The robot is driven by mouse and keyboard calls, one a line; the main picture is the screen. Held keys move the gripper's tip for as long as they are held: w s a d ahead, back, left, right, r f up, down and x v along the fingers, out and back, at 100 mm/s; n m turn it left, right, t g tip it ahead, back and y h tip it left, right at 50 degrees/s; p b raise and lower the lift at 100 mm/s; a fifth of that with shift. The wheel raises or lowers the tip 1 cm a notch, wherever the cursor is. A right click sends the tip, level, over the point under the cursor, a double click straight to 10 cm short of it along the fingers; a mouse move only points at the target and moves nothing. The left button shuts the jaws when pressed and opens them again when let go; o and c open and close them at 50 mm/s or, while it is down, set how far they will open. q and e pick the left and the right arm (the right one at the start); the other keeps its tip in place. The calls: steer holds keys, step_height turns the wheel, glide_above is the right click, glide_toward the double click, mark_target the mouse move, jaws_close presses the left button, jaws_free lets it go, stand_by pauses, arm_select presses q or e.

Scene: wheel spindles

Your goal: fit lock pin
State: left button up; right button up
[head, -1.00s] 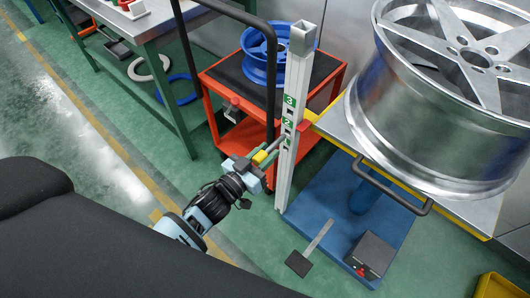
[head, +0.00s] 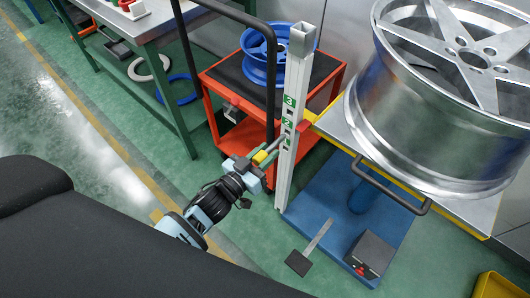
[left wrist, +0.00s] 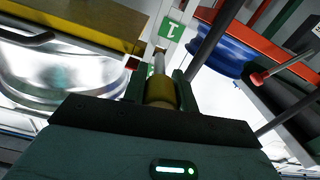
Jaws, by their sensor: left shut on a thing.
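My left gripper (head: 259,166) is shut on the lock pin (head: 277,145), beside the upright post (head: 299,100). The pin has a yellow grip and a thin metal shaft that points at the post. In the left wrist view the yellow part of the pin (left wrist: 160,92) sits between my fingers, with its shaft toward the post near the green label 1 (left wrist: 172,30). The shaft's tip reaches the post's face or is very close to it. I cannot tell whether it is in a hole. My right gripper is not in view.
A lift table (head: 345,132) beside the post carries a large silver wheel (head: 430,150). A red cart (head: 222,80) with a blue rim (head: 262,68) stands behind the post. A pedal (head: 299,263) lies in front of the blue base (head: 330,215).

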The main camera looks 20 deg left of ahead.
mark_target(285, 136)
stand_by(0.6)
arm_select(q)
steer(key=shift+w+d, duration=0.25)
steer(key=shift+w, duration=0.4)
steer(key=shift+x, duration=0.8)
steer(key=shift+b+x, duration=0.45)
steer(key=shift+x, duration=0.45)
steer(key=shift+x, duration=0.85)
steer(key=o, duration=1)
steer(key=shift+o, duration=0.2)
